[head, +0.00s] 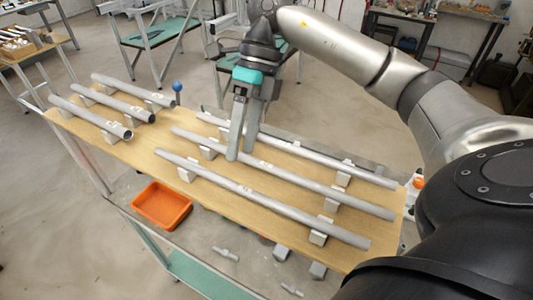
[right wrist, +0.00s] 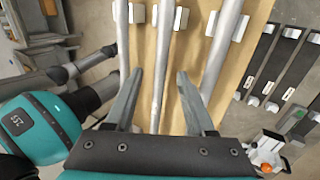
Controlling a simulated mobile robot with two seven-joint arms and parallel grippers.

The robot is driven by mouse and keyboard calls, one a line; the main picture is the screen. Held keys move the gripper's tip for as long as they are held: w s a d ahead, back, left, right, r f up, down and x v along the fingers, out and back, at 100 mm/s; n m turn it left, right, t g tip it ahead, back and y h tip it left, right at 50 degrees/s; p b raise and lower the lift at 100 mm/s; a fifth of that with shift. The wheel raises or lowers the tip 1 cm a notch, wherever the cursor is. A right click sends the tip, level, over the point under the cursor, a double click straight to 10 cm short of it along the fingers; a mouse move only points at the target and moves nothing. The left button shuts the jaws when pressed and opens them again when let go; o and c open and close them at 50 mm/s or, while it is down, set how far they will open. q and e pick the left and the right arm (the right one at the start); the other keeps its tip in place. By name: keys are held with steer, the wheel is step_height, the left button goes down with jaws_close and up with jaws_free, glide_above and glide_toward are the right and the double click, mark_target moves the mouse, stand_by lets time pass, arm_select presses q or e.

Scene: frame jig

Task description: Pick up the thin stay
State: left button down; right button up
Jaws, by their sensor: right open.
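Three long grey tubes lie side by side on grey blocks on the wooden board: a near one (head: 265,200), a middle one (head: 310,184) and a far one (head: 325,160). The middle tube (right wrist: 160,85) looks slimmer than the right-hand tube (right wrist: 222,50) in the right wrist view; I cannot tell for certain which is the thin stay. My right gripper (head: 241,153) points down over the middle tube, fingers open. In the right wrist view the middle tube runs between the open fingertips (right wrist: 160,74), without visible grip. My left gripper is not in view.
Three shorter tubes (head: 112,103) lie on blocks at the board's left. A blue-topped post (head: 177,87) stands near them. An orange bin (head: 162,205) sits below the front edge. The bare wooden board (head: 140,140) is free between the tube groups.

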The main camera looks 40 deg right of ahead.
jaws_close()
stand_by(0.3)
stand_by(0.3)
